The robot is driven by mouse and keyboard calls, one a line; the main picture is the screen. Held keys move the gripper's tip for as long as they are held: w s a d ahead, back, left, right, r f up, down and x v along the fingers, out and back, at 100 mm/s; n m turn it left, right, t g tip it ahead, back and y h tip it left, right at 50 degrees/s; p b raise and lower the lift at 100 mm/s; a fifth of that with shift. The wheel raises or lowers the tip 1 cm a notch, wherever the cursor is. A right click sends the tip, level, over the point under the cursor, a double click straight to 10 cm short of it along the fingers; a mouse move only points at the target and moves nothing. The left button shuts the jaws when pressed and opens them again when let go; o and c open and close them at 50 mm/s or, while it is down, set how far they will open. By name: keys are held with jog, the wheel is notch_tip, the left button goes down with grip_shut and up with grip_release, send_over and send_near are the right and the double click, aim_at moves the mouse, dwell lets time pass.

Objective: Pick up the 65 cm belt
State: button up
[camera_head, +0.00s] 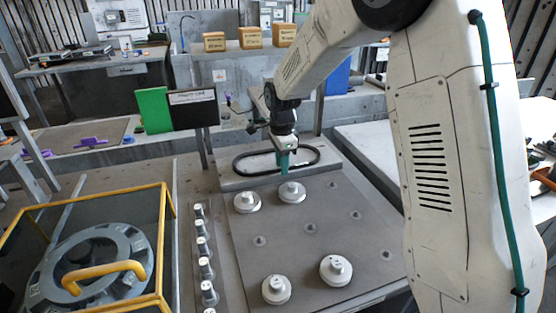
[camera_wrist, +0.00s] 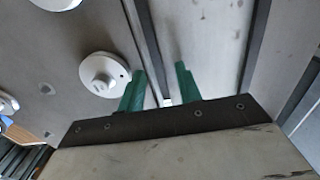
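A black belt (camera_head: 240,172) lies as a long oval loop on a raised grey ledge behind the flat plate in the head view. My gripper (camera_head: 284,162), with green fingers, points down at the near side of the loop. In the wrist view my gripper (camera_wrist: 158,88) is open, with a clear gap between its green fingers. A dark strip (camera_wrist: 146,42), likely the near strand of the belt, runs into the gap between them. Another dark strip (camera_wrist: 256,45) lies to the right, likely the far strand. Contact between fingers and belt cannot be told.
Several white pulleys (camera_head: 335,270) stand on the grey plate (camera_head: 280,245); one (camera_wrist: 105,73) is close beside the left finger in the wrist view. A row of pegs (camera_head: 203,250) and a yellow-framed housing (camera_head: 150,270) are at left. A dark sign (camera_head: 192,108) stands behind.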

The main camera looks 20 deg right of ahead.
jog(key=shift+c, duration=0.3)
grip_shut()
jog(key=shift+r, duration=0.55)
jog(key=r, duration=0.1)
jog(key=a+r, duration=0.1)
jog(key=shift+s+r, duration=0.3)
jog(key=shift+s, duration=0.1)
jog(key=s+a+r, duration=0.1)
jog(key=s+a, duration=0.8)
jog(key=a, duration=0.2)
jog(key=r, duration=0.5)
jog(key=shift+s+a+r, duration=0.15)
jog(key=shift+s+a, duration=0.05)
